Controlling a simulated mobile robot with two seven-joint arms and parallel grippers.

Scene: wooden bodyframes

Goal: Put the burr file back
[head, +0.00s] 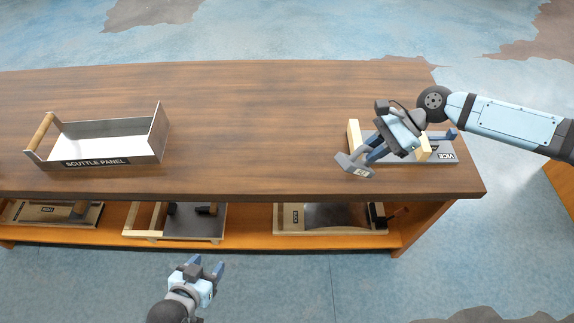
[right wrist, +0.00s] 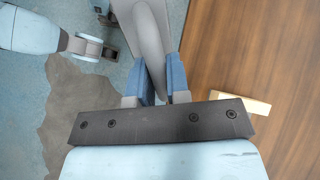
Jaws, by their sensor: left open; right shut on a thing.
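My right gripper (head: 368,154) is shut on a grey piece with a small pale label, which I take to be the burr file (head: 355,169). It is tilted, in front of the wooden tray labelled VICE (head: 446,157), at the right end of the bench top. In the right wrist view, the blue fingers (right wrist: 163,80) grip the smooth grey burr file (right wrist: 148,35). I cannot tell whether it touches the bench. My left gripper (head: 207,270) is open and empty, low in front of the bench.
A metal tray labelled SCUTTLE PANEL (head: 143,150) stands on the left of the bench top (head: 250,120). The middle of the top is clear. The lower shelf (head: 250,239) holds a left tray (head: 40,213), a middle tray (head: 175,236) and a right tray (head: 330,232).

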